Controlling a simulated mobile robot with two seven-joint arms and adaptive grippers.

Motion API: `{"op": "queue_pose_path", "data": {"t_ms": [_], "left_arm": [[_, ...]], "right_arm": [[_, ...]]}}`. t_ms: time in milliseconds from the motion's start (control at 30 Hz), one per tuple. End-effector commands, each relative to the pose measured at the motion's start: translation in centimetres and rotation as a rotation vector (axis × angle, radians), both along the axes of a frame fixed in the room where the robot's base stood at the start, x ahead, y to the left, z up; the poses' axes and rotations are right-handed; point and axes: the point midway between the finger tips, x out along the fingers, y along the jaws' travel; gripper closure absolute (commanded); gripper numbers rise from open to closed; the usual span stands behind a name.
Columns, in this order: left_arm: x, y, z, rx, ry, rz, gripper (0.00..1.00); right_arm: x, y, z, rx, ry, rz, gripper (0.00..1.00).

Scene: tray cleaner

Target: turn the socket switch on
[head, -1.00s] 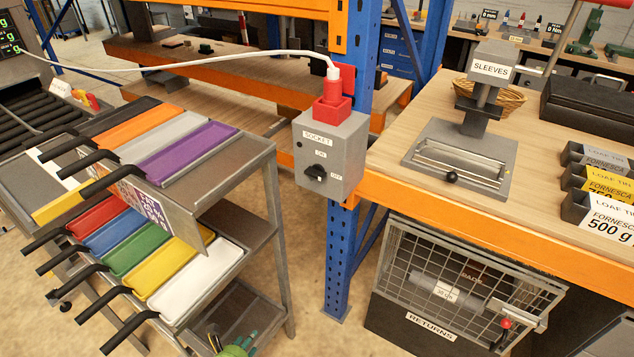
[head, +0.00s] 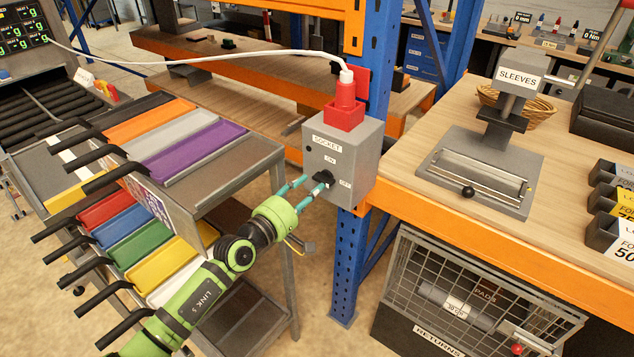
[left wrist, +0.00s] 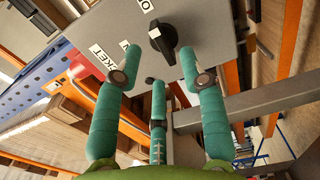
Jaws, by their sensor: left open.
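The socket box (head: 345,150) is grey, mounted on the blue rack post, with a SOCKET label and ON and OFF labels. Its black rotary switch (head: 323,177) is on the front face and appears to point toward the OFF label. A red plug (head: 345,95) sits in the red socket on top. My left gripper (head: 312,184) is open, its teal fingertips close to the switch. In the left wrist view the switch (left wrist: 163,38) lies just beyond the spread fingertips; contact cannot be told. My right gripper is not in view.
A trolley with coloured trays (head: 165,265) and black handles stands left of the box, near my left arm. A white cable (head: 200,58) runs to the plug. The orange-edged bench (head: 470,225) is right of the box, with a wire returns cage (head: 455,290) below.

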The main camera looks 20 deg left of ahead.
Motion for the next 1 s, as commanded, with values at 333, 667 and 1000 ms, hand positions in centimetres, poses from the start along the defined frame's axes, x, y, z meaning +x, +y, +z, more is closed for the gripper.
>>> {"op": "queue_pose_path", "data": {"t_ms": [333, 667, 1000], "left_arm": [[3.1, -1.2, 0.0, -0.003, 0.001, 0.0, 0.59], [3.2, -1.2, -0.1, -0.003, 0.002, 0.0, 0.91], [3.2, -1.2, -0.1, -0.01, 0.005, 0.0, 1.0]], "right_arm": [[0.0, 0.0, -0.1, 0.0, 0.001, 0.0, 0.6], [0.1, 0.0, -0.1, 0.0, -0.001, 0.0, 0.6], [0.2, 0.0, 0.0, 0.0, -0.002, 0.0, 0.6]]}}
